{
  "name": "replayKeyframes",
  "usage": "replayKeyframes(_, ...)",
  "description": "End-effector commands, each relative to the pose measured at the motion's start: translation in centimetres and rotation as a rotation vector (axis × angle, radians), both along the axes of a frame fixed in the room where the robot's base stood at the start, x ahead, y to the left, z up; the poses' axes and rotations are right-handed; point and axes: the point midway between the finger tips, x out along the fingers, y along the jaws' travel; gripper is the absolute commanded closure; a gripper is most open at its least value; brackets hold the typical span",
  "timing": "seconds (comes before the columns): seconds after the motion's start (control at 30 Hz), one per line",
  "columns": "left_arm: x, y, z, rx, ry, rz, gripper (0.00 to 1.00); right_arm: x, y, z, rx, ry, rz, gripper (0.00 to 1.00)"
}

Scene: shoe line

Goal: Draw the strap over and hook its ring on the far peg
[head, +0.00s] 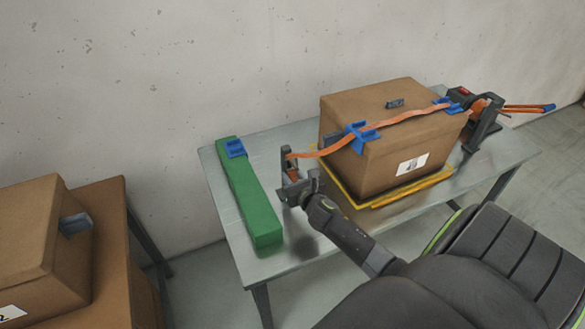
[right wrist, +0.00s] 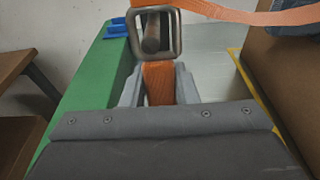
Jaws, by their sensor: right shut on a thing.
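The orange strap (head: 405,118) runs from the ratchet (head: 480,120) over the cardboard box (head: 395,140) and down its left side to my right gripper (head: 292,184). My right gripper is shut on the strap's orange end tab (right wrist: 158,84), just below the grey metal ring (right wrist: 178,36). The far peg (right wrist: 151,34) shows through the ring's opening in the right wrist view; I cannot tell whether the ring is around it or in front of it. A grey upright part (head: 286,158) stands beside the gripper in the head view. My left gripper is not in view.
Blue corner guards (head: 360,136) sit under the strap on the box's top edges. The box stands on a yellow-edged base (head: 400,194). A green bar (head: 252,200) with a blue piece lies on the table's left side. More boxes (head: 45,245) stand at far left.

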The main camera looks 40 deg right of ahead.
Motion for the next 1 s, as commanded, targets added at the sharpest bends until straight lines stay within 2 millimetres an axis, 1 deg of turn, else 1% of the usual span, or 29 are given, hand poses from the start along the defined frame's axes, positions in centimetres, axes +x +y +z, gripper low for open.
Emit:
replayKeyframes(0.13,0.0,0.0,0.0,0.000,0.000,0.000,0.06,0.0,0.0,0.0,0.000,-0.001,0.000,0.97)
replayKeyframes(0.17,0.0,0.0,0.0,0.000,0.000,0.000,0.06,0.0,0.0,0.0,0.000,-0.001,0.000,0.71)
replayKeyframes(0.33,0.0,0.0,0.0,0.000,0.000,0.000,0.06,0.0,0.0,0.0,0.000,0.000,0.000,0.48)
replayKeyframes(0.6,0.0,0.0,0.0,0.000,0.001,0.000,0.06,-0.1,0.0,0.0,0.000,0.001,0.000,0.48)
replayKeyframes(0.73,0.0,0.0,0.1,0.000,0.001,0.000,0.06,-0.7,0.2,0.1,0.001,0.002,0.000,0.48)
replayKeyframes(0.87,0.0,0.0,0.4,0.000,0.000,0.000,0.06,-2.4,0.6,0.5,0.001,0.002,0.000,0.48)
replayKeyframes(1.0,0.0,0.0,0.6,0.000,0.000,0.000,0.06,-5.1,1.4,1.0,0.001,0.002,0.000,0.48)
